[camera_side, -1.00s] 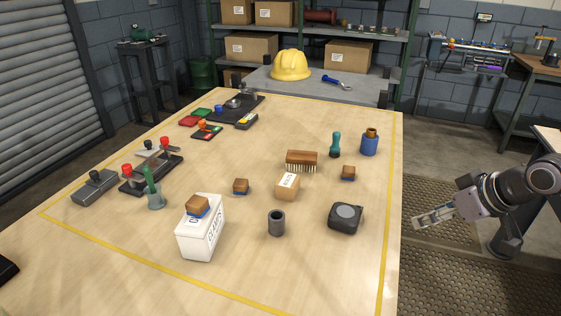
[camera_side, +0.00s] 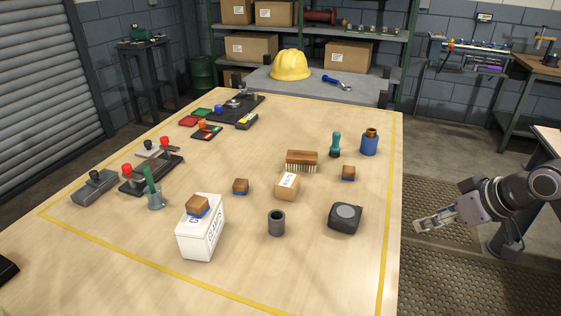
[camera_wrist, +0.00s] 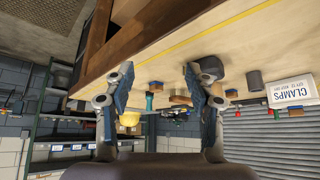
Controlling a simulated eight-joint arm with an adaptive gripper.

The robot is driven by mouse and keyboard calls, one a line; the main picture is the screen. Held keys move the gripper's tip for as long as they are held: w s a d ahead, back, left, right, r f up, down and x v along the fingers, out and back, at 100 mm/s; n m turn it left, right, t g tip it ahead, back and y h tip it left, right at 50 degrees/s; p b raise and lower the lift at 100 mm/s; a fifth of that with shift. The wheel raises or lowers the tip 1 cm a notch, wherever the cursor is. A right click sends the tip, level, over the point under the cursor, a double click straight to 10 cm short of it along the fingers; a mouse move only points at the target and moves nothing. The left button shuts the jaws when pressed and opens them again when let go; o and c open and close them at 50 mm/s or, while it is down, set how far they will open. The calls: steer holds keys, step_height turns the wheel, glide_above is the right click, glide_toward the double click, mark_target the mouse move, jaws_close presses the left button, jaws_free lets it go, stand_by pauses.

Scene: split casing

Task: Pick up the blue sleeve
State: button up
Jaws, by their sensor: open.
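The blue sleeve (camera_side: 369,147) stands upright near the table's far right edge. A brown, ring-like piece shows at its top; I cannot tell how it is fitted.
A small brown and blue block (camera_side: 348,173) and a tape measure (camera_side: 345,217) lie nearer the camera. The table (camera_side: 330,270) is bare along its right front.

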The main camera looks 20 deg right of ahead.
steer(key=o, duration=0.5)
steer(key=shift+c, duration=0.2)
steer(key=w+d+r+n+g+h, duration=0.1)
steer(key=w+d+r+n, duration=0.1)
steer(key=w+r+n, duration=0.65)
steer(key=n+g+h, duration=0.3)
steer(key=n+g, duration=0.1)
steer(key=n, duration=1.3)
glide_above(370, 139)
steer(key=a, duration=0.2)
step_height(370, 139, down, 4)
steer(key=shift+x, duration=5.25)
